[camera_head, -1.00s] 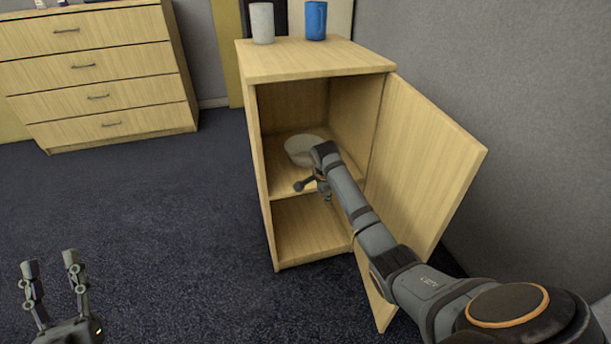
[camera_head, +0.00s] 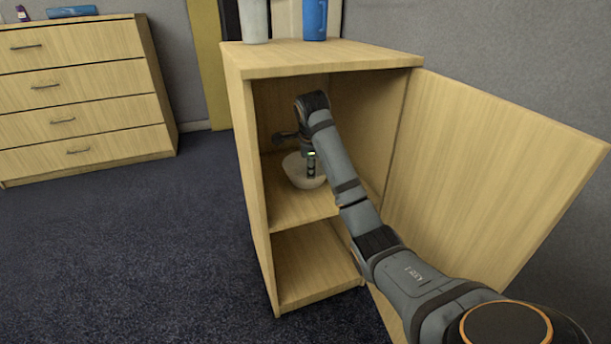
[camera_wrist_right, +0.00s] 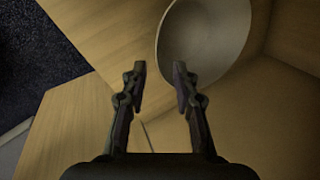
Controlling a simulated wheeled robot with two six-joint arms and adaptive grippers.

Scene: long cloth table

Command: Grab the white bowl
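The white bowl (camera_head: 297,176) stands upright on the middle shelf (camera_head: 292,207) inside the open wooden cabinet. My right gripper (camera_head: 309,172) reaches into that compartment from above and partly covers the bowl. In the right wrist view, the right gripper (camera_wrist_right: 160,75) is open, with two spread, empty fingers. The bowl (camera_wrist_right: 205,40) lies ahead and to the right there. Its rim passes in line with the gap, with the right finger overlapping the bowl and the left finger outside it. I cannot tell whether they touch. My left gripper is out of view.
The cabinet door (camera_head: 490,165) stands open on the right, beside my right arm. A white cup (camera_head: 255,20) and a blue cup (camera_head: 315,20) stand on the cabinet top (camera_head: 320,57). A drawer chest (camera_head: 80,95) is at the left. The carpet between is clear.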

